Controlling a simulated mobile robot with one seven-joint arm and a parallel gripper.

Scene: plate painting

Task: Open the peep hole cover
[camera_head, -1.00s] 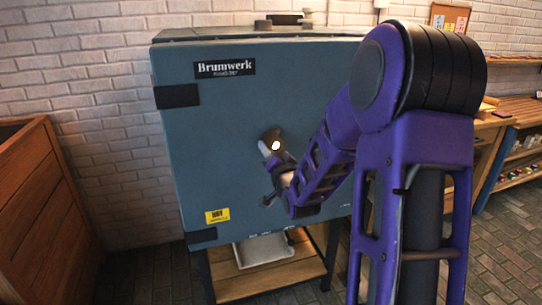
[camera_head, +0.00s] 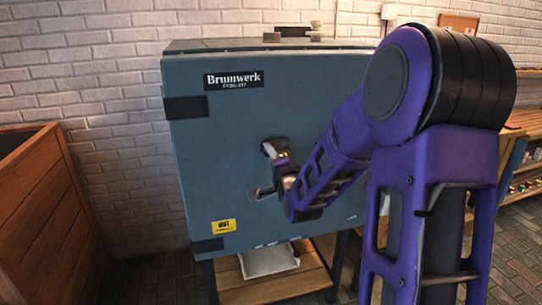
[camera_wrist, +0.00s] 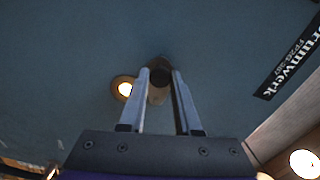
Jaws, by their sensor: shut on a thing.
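The blue-grey kiln (camera_head: 235,120) stands with its front towards me. In the wrist view, the round peep hole (camera_wrist: 124,89) glows bright inside a brownish ring, just left of my fingers. The peep hole cover (camera_wrist: 157,95), a tan piece with a dark round knob, sits between my two fingers, beside the glowing hole. My gripper (camera_wrist: 160,74) is shut on the cover, close against the kiln's front. In the head view, my gripper (camera_head: 273,151) hides the cover and most of the hole.
A Brumwerk nameplate (camera_head: 233,79) and a yellow label (camera_head: 223,226) are on the kiln's front. A wooden bin (camera_head: 45,215) stands at the left. A wooden shelf (camera_head: 265,284) is under the kiln. Brick wall lies behind.

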